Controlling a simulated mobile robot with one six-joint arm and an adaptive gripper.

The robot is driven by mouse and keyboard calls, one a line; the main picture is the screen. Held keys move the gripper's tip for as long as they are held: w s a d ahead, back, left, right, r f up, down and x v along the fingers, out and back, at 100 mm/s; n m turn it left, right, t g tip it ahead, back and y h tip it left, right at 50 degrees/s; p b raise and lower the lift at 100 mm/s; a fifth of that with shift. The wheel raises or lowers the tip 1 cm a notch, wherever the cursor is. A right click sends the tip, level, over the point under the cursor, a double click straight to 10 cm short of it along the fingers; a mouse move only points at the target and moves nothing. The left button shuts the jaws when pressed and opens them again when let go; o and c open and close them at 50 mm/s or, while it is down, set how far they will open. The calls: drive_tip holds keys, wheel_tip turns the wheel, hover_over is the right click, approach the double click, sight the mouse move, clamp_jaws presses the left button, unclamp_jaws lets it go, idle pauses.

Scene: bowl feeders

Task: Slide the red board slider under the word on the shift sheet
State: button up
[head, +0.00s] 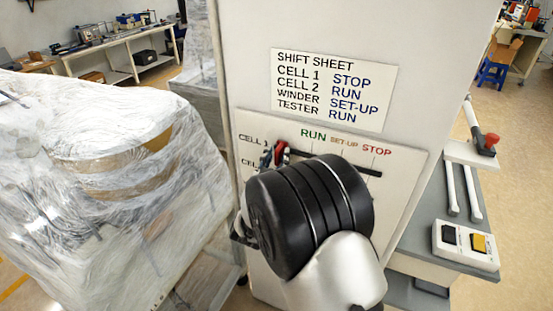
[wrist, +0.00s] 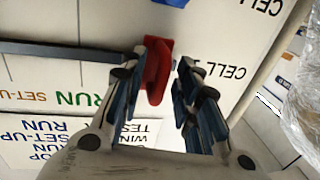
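The red slider (head: 280,150) is near the left end of the CELL 1 slot (head: 340,166) on the white board (head: 405,165), left of the word RUN. It also shows in the wrist view (wrist: 157,70), where the picture is upside down. My gripper (wrist: 156,78) is open, with one finger on each side of the red slider. Gaps show between fingers and slider. The shift sheet (head: 333,88) above the board reads CELL 1 STOP, CELL 2 RUN, WINDER SET-UP, TESTER RUN. The board's column words are RUN, SET-UP and STOP. My wrist hides the lower rows in the head view.
A blue slider (wrist: 172,2) shows at the top of the wrist view, beyond the red one. A plastic-wrapped machine (head: 100,190) stands left of the board. A switch box (head: 466,245) sits on a grey bench at right. The slot toward STOP looks clear.

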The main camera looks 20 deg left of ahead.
clamp_jaws()
idle(0.4)
